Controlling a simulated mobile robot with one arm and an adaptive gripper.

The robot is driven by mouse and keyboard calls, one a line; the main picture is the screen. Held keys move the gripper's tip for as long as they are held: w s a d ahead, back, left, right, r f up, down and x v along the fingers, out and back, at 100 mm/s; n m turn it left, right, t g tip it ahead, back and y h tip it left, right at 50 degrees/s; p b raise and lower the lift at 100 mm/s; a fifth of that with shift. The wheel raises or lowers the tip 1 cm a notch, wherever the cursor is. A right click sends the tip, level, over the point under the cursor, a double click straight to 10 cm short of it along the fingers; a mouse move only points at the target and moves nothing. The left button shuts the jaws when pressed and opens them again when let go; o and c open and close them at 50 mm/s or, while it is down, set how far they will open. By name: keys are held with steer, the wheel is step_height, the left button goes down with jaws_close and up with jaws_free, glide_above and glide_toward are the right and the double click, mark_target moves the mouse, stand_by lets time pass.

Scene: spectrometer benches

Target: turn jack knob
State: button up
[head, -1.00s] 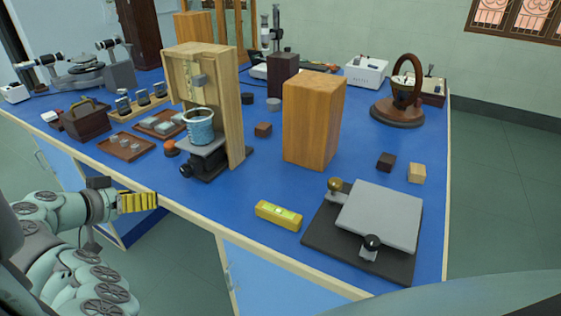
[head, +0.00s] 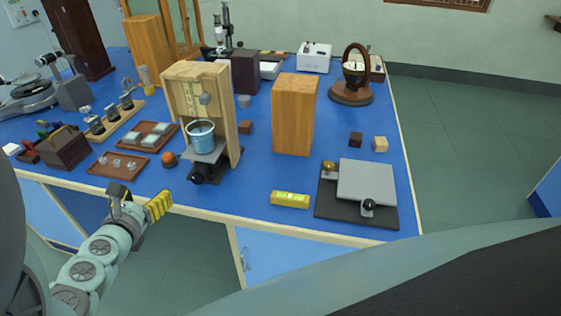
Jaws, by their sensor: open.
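A small jack with a grey top plate (head: 213,155) stands near the front edge of the blue bench, inside a wooden frame (head: 224,80). Its black knob (head: 197,175) faces the front edge. A blue beaker (head: 200,136) sits on the plate. My gripper (head: 160,205), with yellow and black striped fingers, is open and empty. In the picture it shows left of and below the knob, in front of the bench edge, apart from the jack. The gap between its fingers is hard to see from here.
An orange round thing (head: 169,159) and a tray (head: 118,164) lie left of the jack. A yellow level (head: 290,199) and a grey plate on a dark base (head: 330,207) lie to the right. A tall wooden block (head: 295,115) stands behind. Blue surface between jack and level is clear.

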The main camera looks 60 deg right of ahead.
steer(key=s+d+f+m+g, duration=0.1)
steer(key=s+f+m+g, duration=0.1)
steer(key=s+m+g, duration=0.15)
steer(key=b, duration=0.1)
glide_toward(196, 180)
steer(key=shift+t, duration=0.35)
steer(key=x, duration=0.8)
steer(key=shift+s+d, duration=0.15)
steer(key=shift+s, duration=0.1)
steer(key=shift+b+x, duration=0.55)
steer(key=shift+x, duration=0.5)
steer(key=shift+o, duration=0.3)
